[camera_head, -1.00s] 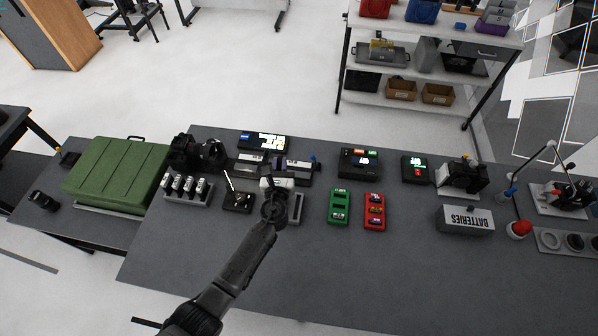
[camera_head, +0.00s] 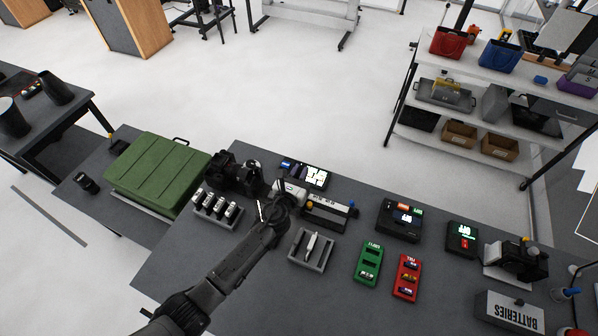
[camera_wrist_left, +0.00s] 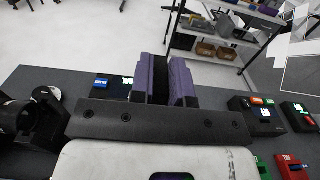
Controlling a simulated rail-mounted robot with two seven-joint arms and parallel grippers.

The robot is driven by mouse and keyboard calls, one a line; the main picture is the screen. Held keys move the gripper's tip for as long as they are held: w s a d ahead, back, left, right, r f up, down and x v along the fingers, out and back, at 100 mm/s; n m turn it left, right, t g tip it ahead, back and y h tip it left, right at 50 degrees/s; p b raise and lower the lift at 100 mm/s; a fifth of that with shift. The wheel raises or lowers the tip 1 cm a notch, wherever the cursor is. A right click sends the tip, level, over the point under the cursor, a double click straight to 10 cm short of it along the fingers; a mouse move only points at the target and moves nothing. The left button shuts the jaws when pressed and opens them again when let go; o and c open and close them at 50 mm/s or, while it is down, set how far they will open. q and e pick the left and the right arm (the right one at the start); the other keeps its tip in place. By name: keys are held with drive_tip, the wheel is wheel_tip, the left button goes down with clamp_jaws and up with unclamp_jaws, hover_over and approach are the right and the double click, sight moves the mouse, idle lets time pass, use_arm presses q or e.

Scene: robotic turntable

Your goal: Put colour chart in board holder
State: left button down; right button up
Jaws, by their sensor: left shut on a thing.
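My left gripper (camera_head: 297,173) has a white body and reaches over the back of the dark table; its purple-faced fingers also show in the left wrist view (camera_wrist_left: 169,80). It is shut on a dark thing (camera_wrist_left: 161,82), seen edge-on and mostly hidden, so I cannot tell its face or whether it is the colour chart. A dark board with a bright white patterned area (camera_head: 316,178) lies at the table's back edge, partly behind the fingers. A long dark holder with a white label (camera_head: 328,207) is just right of the gripper. My right gripper is not in view.
A grey slotted tray (camera_head: 296,249) stands in front. Green (camera_head: 368,262) and red (camera_head: 407,275) battery trays are right of it. Cameras (camera_head: 236,172) and a green case (camera_head: 155,172) are left. Dark display boxes (camera_head: 400,220) stand right. The table front is mostly clear.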

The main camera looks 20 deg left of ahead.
use_arm(q)
drive_tip(key=shift+f+b, duration=0.5)
wheel_tip(320, 180, down, 5)
drive_tip(key=b, duration=0.4)
drive_tip(key=shift+r+b, duration=0.1)
drive_tip(key=shift+b, duration=0.25)
idle(1.2)
drive_tip(key=shift+f+b, duration=0.3)
drive_tip(key=shift+f, duration=0.1)
drive_tip(key=shift+f+b, duration=0.95)
drive_tip(key=shift+f, duration=0.05)
drive_tip(key=shift+f+b, duration=0.65)
drive_tip(key=shift+f, duration=0.05)
